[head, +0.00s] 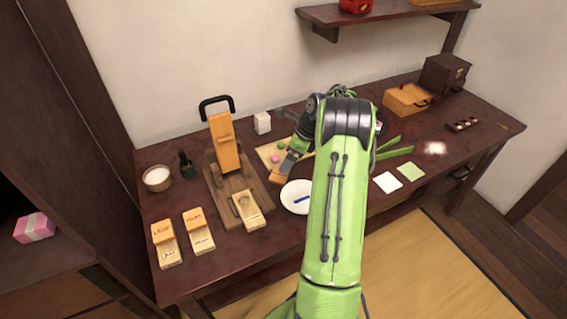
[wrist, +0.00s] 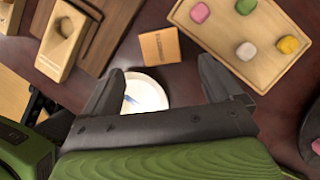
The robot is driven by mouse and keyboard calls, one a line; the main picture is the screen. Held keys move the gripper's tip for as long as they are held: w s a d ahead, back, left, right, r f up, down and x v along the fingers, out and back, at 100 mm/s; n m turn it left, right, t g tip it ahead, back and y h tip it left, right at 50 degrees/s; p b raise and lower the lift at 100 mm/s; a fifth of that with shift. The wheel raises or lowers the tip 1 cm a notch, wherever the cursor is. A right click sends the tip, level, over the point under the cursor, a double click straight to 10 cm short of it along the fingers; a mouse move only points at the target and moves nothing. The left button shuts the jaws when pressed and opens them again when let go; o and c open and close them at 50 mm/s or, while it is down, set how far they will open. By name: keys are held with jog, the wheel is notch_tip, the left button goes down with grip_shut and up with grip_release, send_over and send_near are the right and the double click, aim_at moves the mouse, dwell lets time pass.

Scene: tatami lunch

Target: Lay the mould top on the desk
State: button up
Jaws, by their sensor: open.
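The mould top, a small square wooden block with dark lettering (wrist: 160,46), lies flat on the dark desk (wrist: 180,82), between the pressing board and the sweets tray. It also shows in the head view (head: 277,178), partly covered by my gripper. My gripper (wrist: 158,84) is open and empty, with its fingers apart and clear of the block. In the head view my gripper (head: 287,165) is just above the block. The mould base with a round hollow (wrist: 65,27) rests on the wooden board; it also shows in the head view (head: 246,210).
A wooden tray (wrist: 180,14) holds several coloured sweets. A white plate (wrist: 155,93) with a blue item stands beside the block. A lever press (head: 224,145) stands behind the mould base. Two other lettered moulds (head: 165,245) (head: 198,230) lie at the front left. My arm hides part of the desk.

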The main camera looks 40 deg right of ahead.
jog(key=a+p+v, duration=0.1)
jog(key=v, duration=0.5)
jog(key=a+r+n+h, duration=0.1)
jog(key=a+r+n, duration=1.1)
jog(key=a, duration=0.6)
jog(key=s+a+r+n+h, duration=0.1)
jog(key=s+a+r+n, duration=0.3)
jog(key=s+a+n, duration=0.4)
jog(key=s+a+f+n, duration=0.1)
jog(key=s+a+n, duration=0.2)
jog(key=s+n, duration=0.2)
jog(key=s+a+f+n+t, duration=0.1)
jog(key=s+a+n, duration=0.2)
jog(key=s+n, duration=0.2)
jog(key=s, duration=0.3)
jog(key=shift+t, duration=0.3)
